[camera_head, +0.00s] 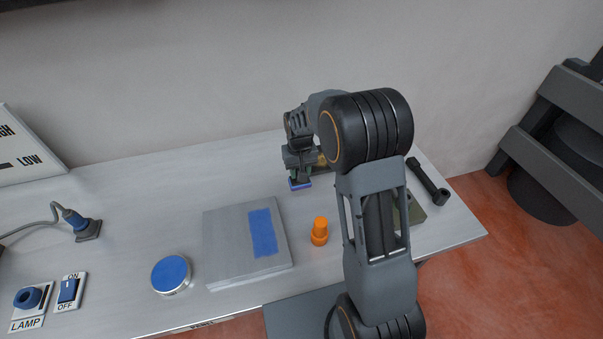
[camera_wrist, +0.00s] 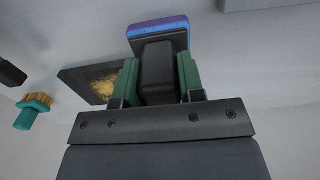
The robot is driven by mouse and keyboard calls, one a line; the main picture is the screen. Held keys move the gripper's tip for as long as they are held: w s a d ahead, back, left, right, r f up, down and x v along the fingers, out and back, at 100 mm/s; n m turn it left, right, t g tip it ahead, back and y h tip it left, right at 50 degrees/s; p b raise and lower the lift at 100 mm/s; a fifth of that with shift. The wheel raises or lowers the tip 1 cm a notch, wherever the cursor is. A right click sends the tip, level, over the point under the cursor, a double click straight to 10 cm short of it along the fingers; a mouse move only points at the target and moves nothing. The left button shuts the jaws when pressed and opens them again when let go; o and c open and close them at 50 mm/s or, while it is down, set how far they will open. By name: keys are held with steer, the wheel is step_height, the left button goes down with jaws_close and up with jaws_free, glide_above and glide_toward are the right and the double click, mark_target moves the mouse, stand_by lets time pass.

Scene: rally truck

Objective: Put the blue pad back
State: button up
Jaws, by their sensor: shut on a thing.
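My gripper (camera_head: 299,173) is over the back part of the bench, right of its middle. In the wrist view its green fingers (camera_wrist: 158,72) are shut on the black grip of the blue pad (camera_wrist: 158,26). The pad is a flat blue and purple layer under that grip. It also shows in the head view as a small blue-purple strip (camera_head: 300,186) below the fingers, close to the bench top. I cannot tell whether it touches the bench. A grey square panel (camera_head: 228,235) with a blue rectangle (camera_head: 263,233) lies nearer and to the left.
A round tin (camera_head: 171,274) with a blue top and an orange bottle (camera_head: 320,231) flank the panel. A dark bar tool (camera_head: 428,182) lies at right. The wrist view shows a dark square with a yellowish patch (camera_wrist: 98,86) and a teal brush (camera_wrist: 32,112).

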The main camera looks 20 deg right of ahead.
steer(key=shift+w+d+f, duration=0.2)
steer(key=shift+w+f, duration=0.2)
steer(key=shift+f, duration=0.1)
steer(key=shift+w+d+f, duration=0.15)
steer(key=shift+w+f, duration=0.2)
steer(key=shift+f, duration=0.1)
steer(key=shift+w+d+f+p, duration=0.1)
steer(key=shift+w+f+p, duration=0.15)
steer(key=shift+f, duration=0.35)
steer(key=shift+w+d+f+p, duration=0.1)
steer(key=shift+f+p, duration=0.15)
steer(key=shift+f, duration=1)
steer(key=shift+f, duration=0.3)
steer(key=o, duration=1)
steer(key=shift+r, duration=0.1)
steer(key=shift+r, duration=0.1)
